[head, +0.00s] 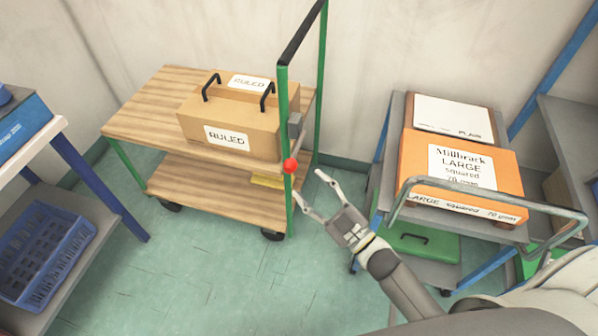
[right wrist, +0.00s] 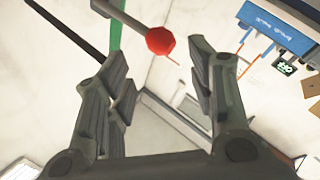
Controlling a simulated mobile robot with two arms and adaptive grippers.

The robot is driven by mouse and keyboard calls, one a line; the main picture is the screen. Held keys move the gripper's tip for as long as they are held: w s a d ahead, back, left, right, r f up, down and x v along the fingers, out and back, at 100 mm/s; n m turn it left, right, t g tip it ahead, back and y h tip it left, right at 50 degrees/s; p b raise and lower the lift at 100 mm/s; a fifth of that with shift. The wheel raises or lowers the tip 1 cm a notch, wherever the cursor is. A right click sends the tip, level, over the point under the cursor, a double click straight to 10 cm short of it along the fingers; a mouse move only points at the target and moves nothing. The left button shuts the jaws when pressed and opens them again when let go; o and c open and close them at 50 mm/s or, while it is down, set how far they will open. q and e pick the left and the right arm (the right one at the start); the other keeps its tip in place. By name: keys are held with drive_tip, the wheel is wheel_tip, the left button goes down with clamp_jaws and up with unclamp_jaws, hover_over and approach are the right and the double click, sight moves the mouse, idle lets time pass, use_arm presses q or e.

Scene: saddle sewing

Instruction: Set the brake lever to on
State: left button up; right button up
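The brake lever is a grey bar with a red ball knob (head: 290,165), mounted on the green upright of the wooden cart (head: 150,115). In the head view the bar runs from a grey block (head: 296,124) down to the knob. My right gripper (head: 310,190) is open, just right of and below the knob. In the right wrist view the red knob (right wrist: 160,40) shows beyond the fingertips, between them and towards the top, with the grey bar (right wrist: 118,14) running to upper left. Nothing is between the fingers. My left gripper is not in view.
A box labelled RULED (head: 245,120) sits on the cart's top. A second trolley (head: 398,110) with an orange box (head: 455,165) and a bent metal handle (head: 480,214) stands right of my arm. A blue crate (head: 42,255) is at left. The floor between is clear.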

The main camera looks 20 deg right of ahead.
drive_tip(key=v, duration=0.3)
drive_tip(key=shift+s+d+r, duration=0.1)
drive_tip(key=shift+s, duration=0.3)
drive_tip(key=s+d+f+m+g+h+p, duration=0.1)
drive_tip(key=s+d+f+m+g+h, duration=0.15)
drive_tip(key=f, duration=0.75)
drive_tip(key=s+d+f+m+g+h+p, duration=0.1)
drive_tip(key=s+f+m+g+h, duration=0.15)
drive_tip(key=f, duration=0.65)
drive_tip(key=s+d+f+m+g+h+p, duration=0.1)
drive_tip(key=s+f+g+h, duration=0.15)
drive_tip(key=f, duration=0.75)
drive_tip(key=s+f+m+g, duration=0.1)
drive_tip(key=s+f+g, duration=0.4)
drive_tip(key=s, duration=0.8)
drive_tip(key=s+f+m+g+h+p, duration=0.1)
drive_tip(key=s+f+g, duration=0.4)
drive_tip(key=s+f, duration=0.5)
drive_tip(key=s, duration=0.4)
drive_tip(key=shift+s+d+f, duration=0.2)
drive_tip(key=shift+s+f, duration=0.05)
drive_tip(key=shift+s, duration=0.1)
